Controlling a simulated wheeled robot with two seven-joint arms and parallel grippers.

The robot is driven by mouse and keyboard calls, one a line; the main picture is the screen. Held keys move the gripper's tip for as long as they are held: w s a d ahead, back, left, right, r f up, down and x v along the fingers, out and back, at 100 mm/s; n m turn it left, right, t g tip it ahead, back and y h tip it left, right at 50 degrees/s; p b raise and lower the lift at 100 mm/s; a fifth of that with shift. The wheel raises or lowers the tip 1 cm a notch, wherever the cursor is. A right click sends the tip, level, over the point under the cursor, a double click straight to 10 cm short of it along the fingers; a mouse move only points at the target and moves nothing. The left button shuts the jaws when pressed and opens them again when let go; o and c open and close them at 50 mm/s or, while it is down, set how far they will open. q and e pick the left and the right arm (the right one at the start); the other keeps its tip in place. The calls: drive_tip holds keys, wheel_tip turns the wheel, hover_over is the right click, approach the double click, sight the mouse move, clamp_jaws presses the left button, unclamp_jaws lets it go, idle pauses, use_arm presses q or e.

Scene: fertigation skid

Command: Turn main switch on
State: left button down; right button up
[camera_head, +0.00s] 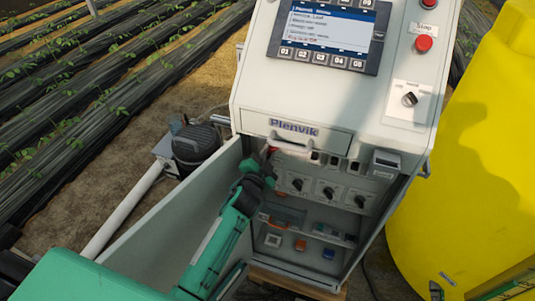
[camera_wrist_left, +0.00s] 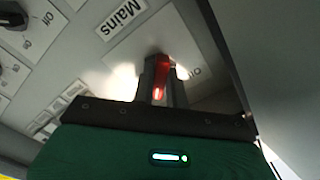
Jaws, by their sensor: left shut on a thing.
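The main switch has a red handle (camera_wrist_left: 164,68) under a "Mains" label (camera_wrist_left: 120,17) in the left wrist view. My left gripper (camera_wrist_left: 160,88) is shut on this handle, with a dark finger on each side of it. Its plate carries a partly hidden label on the right that seems to read "Off". In the head view my left gripper (camera_head: 262,166) reaches into the open cabinet (camera_head: 340,145) at its upper left, and a bit of red shows beside it. The handle's exact angle is hard to tell.
The open cabinet door (camera_head: 185,222) stands left of my left arm. Several rotary knobs (camera_head: 328,192) sit right of the gripper. A display (camera_head: 330,32) and a red stop button (camera_head: 424,43) are on the sloped top. A yellow tank (camera_head: 470,150) stands on the right.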

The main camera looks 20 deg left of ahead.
use_arm(q)
drive_tip(key=c, duration=1.4)
unclamp_jaws()
drive_tip(key=shift+s+f, duration=0.1)
drive_tip(key=shift+s, duration=0.4)
drive_tip(key=s+b, duration=0.3)
drive_tip(key=s, duration=1)
drive_tip(key=shift+a, duration=0.2)
drive_tip(key=shift+w, duration=0.1)
